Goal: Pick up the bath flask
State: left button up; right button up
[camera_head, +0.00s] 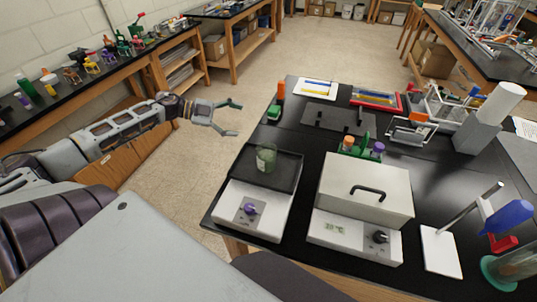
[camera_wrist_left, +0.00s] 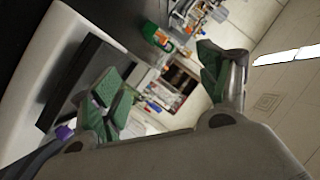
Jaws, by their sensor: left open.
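A clear, greenish glass vessel with a pale label, which looks like the bath flask (camera_head: 266,157), stands upright on the black top of a white device (camera_head: 262,211) with a purple knob. My left gripper (camera_head: 233,118) is open and empty, up and left of the flask in the head view, apart from it and over the floor side of the table edge. In the left wrist view its green-padded fingers (camera_wrist_left: 160,85) are spread with nothing between them. The black top (camera_wrist_left: 83,78) shows there at left. I cannot pick out the flask for sure in that view. My right gripper is not in view.
A white lidded box (camera_head: 365,187) with a black handle stands right of the flask's device. An orange and green item (camera_head: 281,90) stands at the far left table edge. A stand with a blue part (camera_head: 508,217) is at right. Open floor (camera_head: 205,150) lies left of the table.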

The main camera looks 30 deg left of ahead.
aim_at(267, 159)
pick_arm(q)
jog(key=s+d+f+n+g+h, duration=0.1)
jog(key=s+d+n+g, duration=0.2)
jog(key=s+g, duration=0.2)
jog(key=shift+s+d+f+n+h, duration=0.2)
jog(key=shift+s+n+h, duration=0.15)
jog(key=shift+s, duration=0.75)
jog(key=shift+d, duration=0.1)
jog(key=shift+b+x, duration=0.4)
jog(key=shift+x, duration=3.75)
jog(key=shift+f, duration=0.15)
jog(key=shift+d, duration=0.1)
jog(key=shift+x, duration=2.5)
